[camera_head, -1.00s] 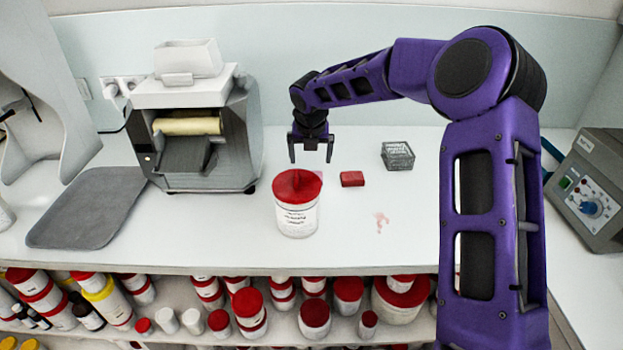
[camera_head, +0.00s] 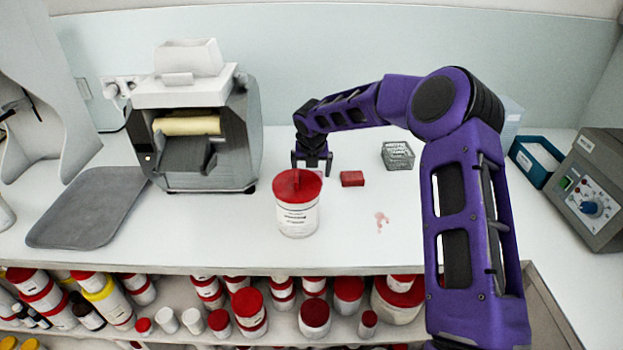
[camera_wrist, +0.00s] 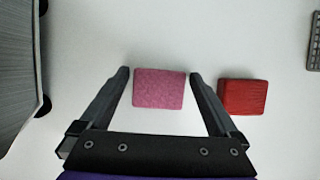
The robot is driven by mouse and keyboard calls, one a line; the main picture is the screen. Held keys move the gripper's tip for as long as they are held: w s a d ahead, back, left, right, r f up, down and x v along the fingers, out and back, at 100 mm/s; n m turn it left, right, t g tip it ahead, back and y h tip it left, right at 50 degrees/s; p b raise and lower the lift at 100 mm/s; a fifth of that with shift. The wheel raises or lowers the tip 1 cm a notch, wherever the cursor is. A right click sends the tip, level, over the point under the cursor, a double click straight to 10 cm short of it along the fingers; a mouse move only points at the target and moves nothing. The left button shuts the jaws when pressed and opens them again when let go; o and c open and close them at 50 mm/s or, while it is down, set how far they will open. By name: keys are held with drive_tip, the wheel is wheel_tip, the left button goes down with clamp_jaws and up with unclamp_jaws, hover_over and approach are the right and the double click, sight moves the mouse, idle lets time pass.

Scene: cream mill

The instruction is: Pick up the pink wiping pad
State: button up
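The pink wiping pad (camera_wrist: 160,88) lies flat on the white counter in the wrist view, between the two fingers of my gripper (camera_wrist: 160,78). There is a gap on each side of it, so the fingers do not visibly touch it. In the head view my gripper (camera_head: 312,168) points down, low over the counter behind the red-lidded jar (camera_head: 297,215). The pad is mostly hidden there by the jar and the gripper.
A red block (camera_wrist: 243,97) lies just right of the right finger; it also shows in the head view (camera_head: 352,179). A grey mesh box (camera_head: 398,155) stands farther right. The mill (camera_head: 205,150) stands to the left. A pink smear (camera_head: 381,221) marks the counter.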

drive_tip(key=c, duration=1.1)
wheel_tip(320, 180, up, 10)
drive_tip(key=shift+r, duration=0.1)
drive_tip(key=shift+c, duration=0.2)
